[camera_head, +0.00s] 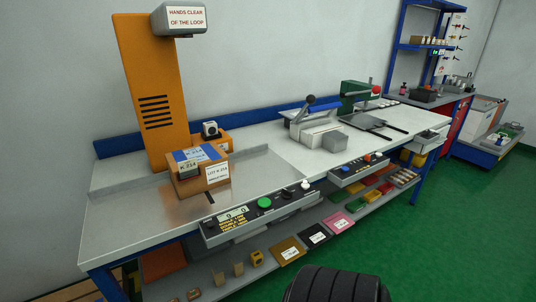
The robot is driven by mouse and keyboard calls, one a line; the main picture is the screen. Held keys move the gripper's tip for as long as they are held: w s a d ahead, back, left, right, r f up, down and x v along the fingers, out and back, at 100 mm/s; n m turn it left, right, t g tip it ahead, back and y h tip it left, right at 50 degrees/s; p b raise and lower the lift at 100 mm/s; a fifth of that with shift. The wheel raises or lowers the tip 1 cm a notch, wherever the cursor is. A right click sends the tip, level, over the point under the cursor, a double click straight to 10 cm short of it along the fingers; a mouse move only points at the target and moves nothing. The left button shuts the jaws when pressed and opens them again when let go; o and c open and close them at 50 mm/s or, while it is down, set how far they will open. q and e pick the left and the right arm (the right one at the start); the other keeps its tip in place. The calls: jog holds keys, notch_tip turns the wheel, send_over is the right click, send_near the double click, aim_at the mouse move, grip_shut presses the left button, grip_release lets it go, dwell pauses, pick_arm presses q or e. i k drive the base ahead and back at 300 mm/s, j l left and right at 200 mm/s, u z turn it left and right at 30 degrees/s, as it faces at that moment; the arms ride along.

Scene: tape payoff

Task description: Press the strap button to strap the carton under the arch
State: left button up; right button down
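The cardboard carton (186,187) sits on the metal table at left, with a blue band on top and white "LOT K 214" labels. The orange arch column (150,75) stands behind it; its grey head (184,19) reads "HANDS CLEAR OF THE LOOP". A grey control panel (225,237) on the table's front edge has a small display, a green button (264,203), a dark knob (285,195) and a white knob (305,185). The panel's lettering is too small to tell which control is the strap button. Neither of my grippers is in view.
To the right are a lever device (312,120) and a green machine (357,97). A second button panel (358,169) is on the front edge. A lower shelf (225,286) holds bins and cards. The green floor (440,235) is clear at right.

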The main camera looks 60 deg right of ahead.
aim_at(264, 202)
jog(key=z, duration=2)
